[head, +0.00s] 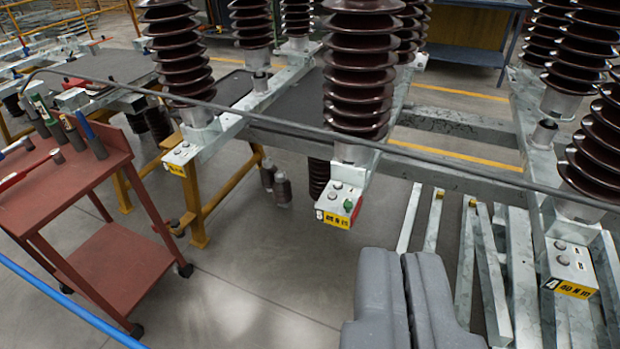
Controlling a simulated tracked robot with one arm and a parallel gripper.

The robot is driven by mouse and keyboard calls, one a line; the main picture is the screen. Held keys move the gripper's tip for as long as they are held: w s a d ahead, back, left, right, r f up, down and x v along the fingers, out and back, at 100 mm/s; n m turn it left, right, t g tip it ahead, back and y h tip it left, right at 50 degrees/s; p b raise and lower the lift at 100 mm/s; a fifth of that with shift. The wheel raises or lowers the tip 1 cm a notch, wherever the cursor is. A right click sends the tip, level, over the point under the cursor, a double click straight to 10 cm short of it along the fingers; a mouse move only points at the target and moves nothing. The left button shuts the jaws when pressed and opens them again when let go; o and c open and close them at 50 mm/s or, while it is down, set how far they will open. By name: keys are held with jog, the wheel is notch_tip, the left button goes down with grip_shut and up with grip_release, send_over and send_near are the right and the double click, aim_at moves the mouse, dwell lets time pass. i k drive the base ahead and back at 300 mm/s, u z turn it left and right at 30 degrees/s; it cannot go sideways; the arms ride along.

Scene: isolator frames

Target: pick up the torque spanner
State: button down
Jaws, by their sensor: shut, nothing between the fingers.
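My gripper (403,257) is at the lower middle, its two grey fingers together with nothing between them. A red trolley (95,270) stands at the left with several hand tools on its top. A tool with a red handle and metal shaft (35,168) lies at the trolley's left edge, partly cut off by the picture; it may be the torque spanner, but I cannot tell for certain. A tool with a blue end (15,148) lies behind it. My gripper is well to the right of the trolley, apart from all tools.
Brown ribbed insulators (360,75) stand on galvanised frames with yellow torque labels (337,220). A long dark bar or cable (450,167) crosses the view. Yellow trestle legs (197,215) stand right of the trolley. Bare floor (255,275) lies between trolley and gripper.

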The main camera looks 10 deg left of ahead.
aim_at(56, 154)
jog(key=u, duration=1.65)
